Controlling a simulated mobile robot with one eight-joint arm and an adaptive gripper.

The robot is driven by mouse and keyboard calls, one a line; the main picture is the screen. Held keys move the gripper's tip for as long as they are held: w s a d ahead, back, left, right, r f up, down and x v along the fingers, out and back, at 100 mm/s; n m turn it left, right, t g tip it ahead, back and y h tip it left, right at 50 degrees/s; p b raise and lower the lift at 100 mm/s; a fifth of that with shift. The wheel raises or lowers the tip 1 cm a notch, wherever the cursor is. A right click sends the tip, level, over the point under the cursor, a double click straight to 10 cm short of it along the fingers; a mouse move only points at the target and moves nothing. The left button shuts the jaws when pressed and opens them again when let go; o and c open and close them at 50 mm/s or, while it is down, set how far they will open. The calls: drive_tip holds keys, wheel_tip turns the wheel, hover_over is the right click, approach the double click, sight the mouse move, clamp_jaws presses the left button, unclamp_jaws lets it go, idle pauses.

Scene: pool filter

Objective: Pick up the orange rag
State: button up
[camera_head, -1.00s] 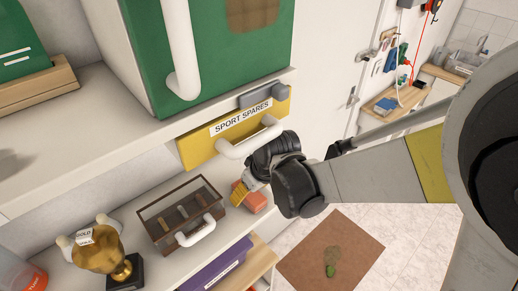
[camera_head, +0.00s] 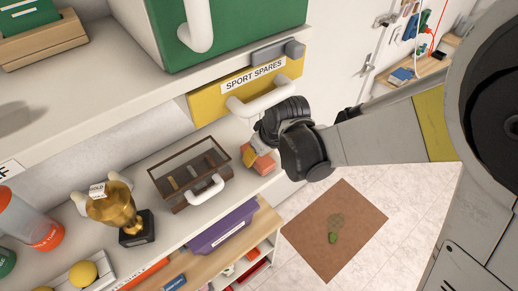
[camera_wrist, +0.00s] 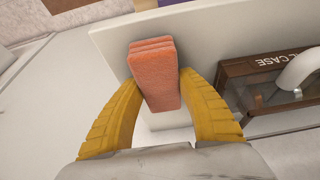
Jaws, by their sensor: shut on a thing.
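The orange rag (camera_wrist: 155,75) is a folded, layered block. In the wrist view it stands between the two yellow fingers of my gripper (camera_wrist: 155,85), which are shut on it. In the head view the orange rag (camera_head: 262,164) shows partly, at the right end of the white shelf, beside the glass-topped case. My gripper (camera_head: 250,156) reaches it from the upper right, and my dark wrist hides part of the fingers. I cannot tell whether the rag still touches the shelf.
The glass-topped case (camera_head: 189,175) with a white handle stands left of the rag. A gold trophy (camera_head: 118,210) is further left. The yellow "SPORT SPARES" drawer (camera_head: 245,85) with a white handle is just above my gripper. A brown mat (camera_head: 335,230) lies on the floor.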

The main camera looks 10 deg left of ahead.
drive_tip(key=shift+s+d+r, duration=0.1)
drive_tip(key=shift+d+r, duration=0.05)
drive_tip(key=shift+r, duration=0.5)
drive_tip(key=s+d, duration=1.1)
drive_tip(key=d, duration=0.2)
drive_tip(key=shift+s+d+b, duration=0.2)
drive_tip(key=shift+s+b, duration=0.1)
drive_tip(key=shift+b, duration=0.1)
drive_tip(key=o, duration=0.4)
drive_tip(key=c, duration=0.5)
